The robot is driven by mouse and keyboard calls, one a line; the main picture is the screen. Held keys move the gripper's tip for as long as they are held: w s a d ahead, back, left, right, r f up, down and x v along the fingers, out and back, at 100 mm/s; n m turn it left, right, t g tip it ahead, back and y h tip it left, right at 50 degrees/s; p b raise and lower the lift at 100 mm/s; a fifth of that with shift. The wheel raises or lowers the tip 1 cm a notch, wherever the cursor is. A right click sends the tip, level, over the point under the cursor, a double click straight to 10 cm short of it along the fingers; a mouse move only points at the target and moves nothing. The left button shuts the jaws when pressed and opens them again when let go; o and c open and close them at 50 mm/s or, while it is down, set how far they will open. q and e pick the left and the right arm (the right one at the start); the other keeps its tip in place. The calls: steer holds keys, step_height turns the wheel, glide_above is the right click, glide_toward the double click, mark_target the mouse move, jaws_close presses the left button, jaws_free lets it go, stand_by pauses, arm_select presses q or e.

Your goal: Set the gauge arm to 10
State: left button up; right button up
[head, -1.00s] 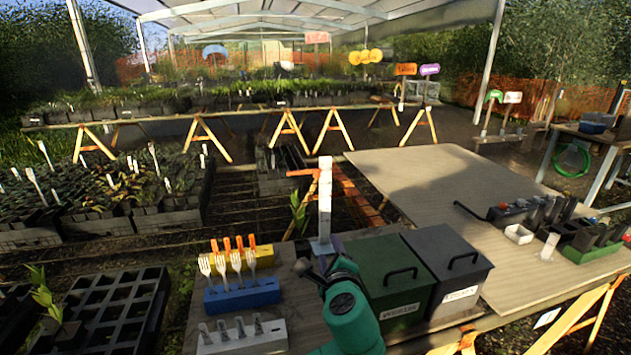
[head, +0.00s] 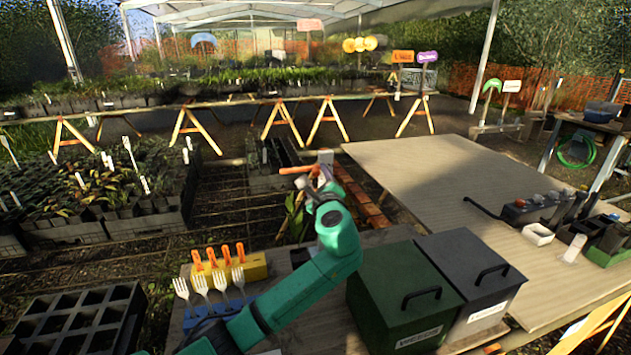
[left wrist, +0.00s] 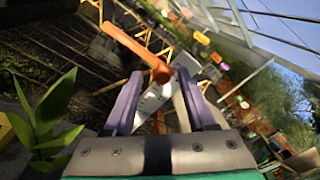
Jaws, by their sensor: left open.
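The gauge is a pale upright post (head: 325,156) with an orange arm (head: 297,169) sticking out to the left near its top. My left gripper (head: 322,175) is at the post's upper part and hides most of it in the head view. In the left wrist view, its two purple fingers (left wrist: 158,92) are spread apart. The orange arm (left wrist: 125,42) slants across just beyond the fingertips, its rounded pivot end close to them. The white post (left wrist: 152,101) shows between the fingers. Contact cannot be told, and I cannot read the scale marks. My right gripper is not in view.
A green lidded box (head: 398,290) and a dark grey lidded box (head: 470,270) stand right of my left arm.

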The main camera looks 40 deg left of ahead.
arm_select(q)
steer(key=shift+x, duration=1.05)
steer(key=shift+r, duration=0.1)
jaws_close()
stand_by(0.5)
